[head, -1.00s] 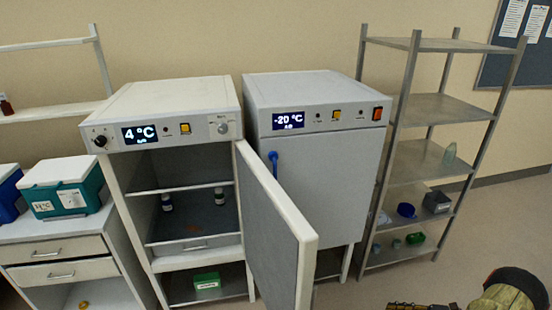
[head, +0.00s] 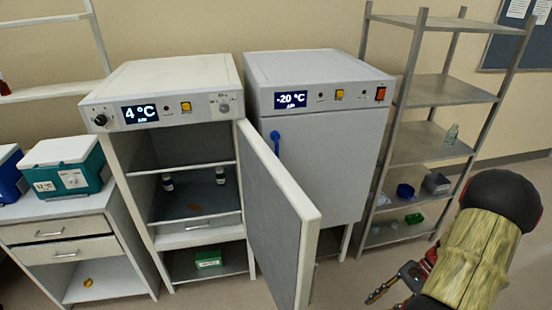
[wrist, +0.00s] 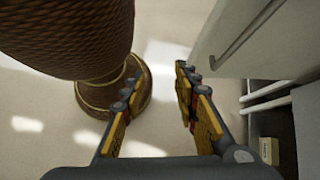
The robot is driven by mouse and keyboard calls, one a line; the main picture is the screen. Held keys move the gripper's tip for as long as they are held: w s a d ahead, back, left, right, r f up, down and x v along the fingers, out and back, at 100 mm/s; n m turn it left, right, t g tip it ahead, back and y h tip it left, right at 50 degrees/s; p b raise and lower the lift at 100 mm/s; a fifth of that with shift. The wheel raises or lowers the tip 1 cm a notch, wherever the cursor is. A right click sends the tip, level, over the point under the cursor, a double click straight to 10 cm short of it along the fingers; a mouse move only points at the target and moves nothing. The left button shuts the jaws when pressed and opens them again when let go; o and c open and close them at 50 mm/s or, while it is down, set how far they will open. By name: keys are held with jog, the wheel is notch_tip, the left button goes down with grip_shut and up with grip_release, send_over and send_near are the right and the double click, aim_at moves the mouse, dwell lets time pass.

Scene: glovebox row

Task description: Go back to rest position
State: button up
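My gripper (wrist: 155,105) points down over the floor in the wrist view. Its two yellow-padded fingers stand apart with nothing between them, so it is open and empty. In the head view my arm is at the lower right, with part of my gripper (head: 385,285) low beside it, in front of the metal shelf. It is clear of the open fridge door (head: 280,215).
The 4 °C fridge (head: 165,85) stands open, its door swung out to the right, with two small bottles inside. The -20 °C freezer (head: 325,160) is shut. A metal shelf rack (head: 440,90) stands right. A teal cooler box (head: 70,180) sits on drawers at left.

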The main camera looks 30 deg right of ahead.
jog(key=w+a+r+n+g+h, duration=0.1)
jog(key=w+a+r+n+h, duration=0.35)
jog(key=r, duration=0.45)
jog(key=w+a+r+n+h, duration=0.2)
jog(key=a+r+n+h, duration=0.2)
jog(key=a+r+n, duration=0.35)
jog(key=a+r+n+t, duration=0.5)
jog(key=a+r, duration=0.9)
jog(key=a, duration=0.4)
jog(key=shift+s+a+r+n+h, duration=0.3)
jog(key=shift+s+n+h, duration=0.1)
jog(key=shift+n, duration=0.1)
